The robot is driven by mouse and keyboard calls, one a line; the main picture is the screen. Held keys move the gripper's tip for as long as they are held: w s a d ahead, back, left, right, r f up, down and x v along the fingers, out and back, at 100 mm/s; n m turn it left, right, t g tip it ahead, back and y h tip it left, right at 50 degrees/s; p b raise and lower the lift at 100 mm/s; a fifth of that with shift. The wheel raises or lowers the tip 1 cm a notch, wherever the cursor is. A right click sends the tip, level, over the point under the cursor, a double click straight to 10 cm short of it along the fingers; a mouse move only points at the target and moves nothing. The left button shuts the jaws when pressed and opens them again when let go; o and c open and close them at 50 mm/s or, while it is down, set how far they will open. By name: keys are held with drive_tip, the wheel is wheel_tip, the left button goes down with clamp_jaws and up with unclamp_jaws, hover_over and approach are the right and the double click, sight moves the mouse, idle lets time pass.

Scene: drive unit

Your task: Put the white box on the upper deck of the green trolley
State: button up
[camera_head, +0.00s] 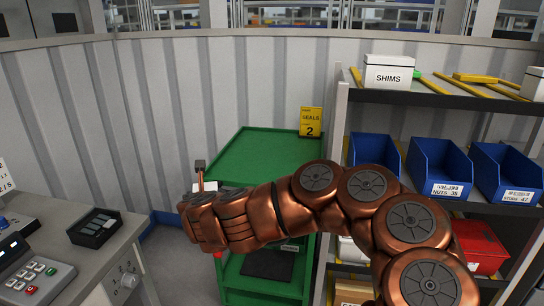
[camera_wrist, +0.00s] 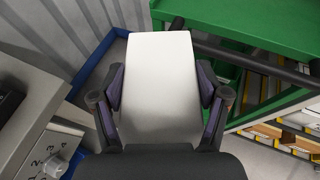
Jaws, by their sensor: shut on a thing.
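The white box (camera_wrist: 160,60) is between the two fingers of my gripper (camera_wrist: 161,88) in the wrist view, its pale face filling the middle. In the head view only a small white part of the box (camera_head: 206,186) shows past my arm. In the wrist view the trolley's deck (camera_wrist: 265,28) and a dark handle bar lie right of and behind the box.
A grey desk (camera_head: 105,255) with a keypad and black tray (camera_head: 95,228) stands at left. A shelf rack (camera_head: 440,95) with blue bins (camera_head: 430,168) and a SHIMS box (camera_head: 388,72) stands at right. A yellow sign (camera_head: 311,121) stands at the deck's back right.

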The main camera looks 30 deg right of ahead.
drive_tip(key=d+r+n+y, duration=0.1)
drive_tip(key=d+r, duration=0.3)
drive_tip(key=d, duration=0.5)
drive_tip(key=w+d+r+n+y, duration=0.1)
drive_tip(key=d+r, duration=0.3)
drive_tip(key=d, duration=0.6)
drive_tip(key=w+d+r+n+y, duration=0.1)
drive_tip(key=d+r+n+y, duration=0.1)
drive_tip(key=d, duration=0.7)
wheel_tip(320, 180, up, 2)
drive_tip(key=shift+w+d+r+t+y, duration=0.1)
drive_tip(key=shift+w+d+t+y, duration=0.2)
drive_tip(key=shift+y, duration=0.2)
